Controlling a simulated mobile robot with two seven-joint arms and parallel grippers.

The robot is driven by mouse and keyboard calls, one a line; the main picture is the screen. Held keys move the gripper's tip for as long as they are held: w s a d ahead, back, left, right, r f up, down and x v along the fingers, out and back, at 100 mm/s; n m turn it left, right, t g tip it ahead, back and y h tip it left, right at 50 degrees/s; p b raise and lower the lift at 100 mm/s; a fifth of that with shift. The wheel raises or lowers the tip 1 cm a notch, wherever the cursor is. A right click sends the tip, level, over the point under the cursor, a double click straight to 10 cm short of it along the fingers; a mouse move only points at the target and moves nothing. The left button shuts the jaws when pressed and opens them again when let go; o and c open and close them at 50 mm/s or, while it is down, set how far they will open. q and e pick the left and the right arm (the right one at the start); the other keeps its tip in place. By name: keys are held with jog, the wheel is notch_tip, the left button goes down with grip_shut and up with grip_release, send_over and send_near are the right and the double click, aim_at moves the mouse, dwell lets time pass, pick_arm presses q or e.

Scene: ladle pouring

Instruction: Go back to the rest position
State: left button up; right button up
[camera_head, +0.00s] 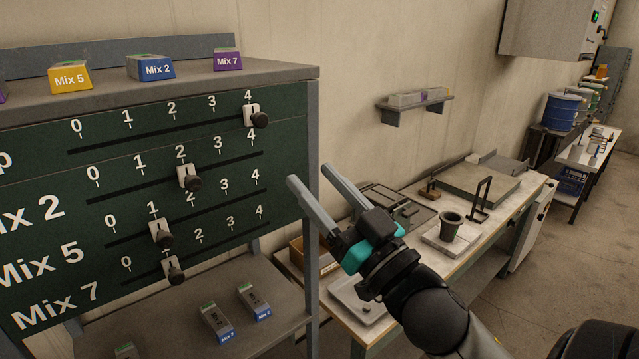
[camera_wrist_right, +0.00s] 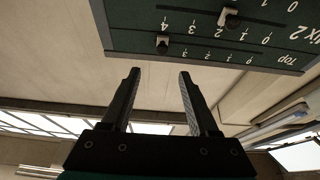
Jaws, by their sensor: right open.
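My right gripper (camera_head: 308,190) is open and empty. It is raised in front of the workbench, just right of the green slider board (camera_head: 50,180). In the right wrist view its two fingers (camera_wrist_right: 158,85) are spread with nothing between them, and the board (camera_wrist_right: 130,35) shows upside down at the top. The top slider knob (camera_head: 257,117) is at 4. The Mix 2 knob (camera_head: 190,178) is near 2. The Mix 5 knob (camera_head: 162,234) is near 1, and the Mix 7 knob (camera_head: 174,270) is near 1. My left gripper is not in view.
Labelled blocks Mix 5 (camera_head: 70,79), Mix 2 (camera_head: 151,68) and Mix 7 (camera_head: 228,60) stand on the top shelf. Small boxes (camera_head: 216,322) lie on the lower shelf. The workbench (camera_head: 490,235) holds a dark cup (camera_head: 451,226) and trays. Open floor (camera_head: 560,260) lies at right.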

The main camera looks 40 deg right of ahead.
dwell(0.4)
jog(key=w+d+f+m+g+h+b, duration=0.1)
jog(key=w+d+f+g+h+b, duration=0.15)
jog(key=f, duration=0.95)
jog(key=w+d+f+m+g+h+b, duration=0.1)
jog(key=w+d+f+g+b, duration=0.15)
jog(key=f, duration=0.95)
jog(key=s+f+g+b, duration=0.3)
jog(key=f, duration=1.3)
jog(key=s+f+g+b, duration=0.3)
jog(key=f+b, duration=0.1)
jog(key=f, duration=1.2)
jog(key=s+a+f+g+y+b, duration=0.1)
jog(key=s+a+f+b, duration=0.1)
jog(key=s+f, duration=0.35)
jog(key=s+a+f+n+g+b, duration=0.1)
jog(key=s+a+f+g, duration=0.1)
jog(key=f, duration=0.7)
jog(key=s+a+f+g+y+b, duration=0.1)
jog(key=s+a+f+b, duration=0.1)
jog(key=s+f, duration=0.35)
jog(key=s+a+f+n+g+b, duration=0.1)
jog(key=s+a+f+g+b, duration=0.2)
jog(key=s+f, duration=0.5)
jog(key=s+a+f+n+g+b, duration=0.2)
jog(key=s+a+f+g+b, duration=0.1)
jog(key=s+f, duration=0.6)
jog(key=shift+s+a+f+y, duration=0.2)
jog(key=shift+s+a+y, duration=0.15)
jog(key=shift+s+a, duration=0.65)
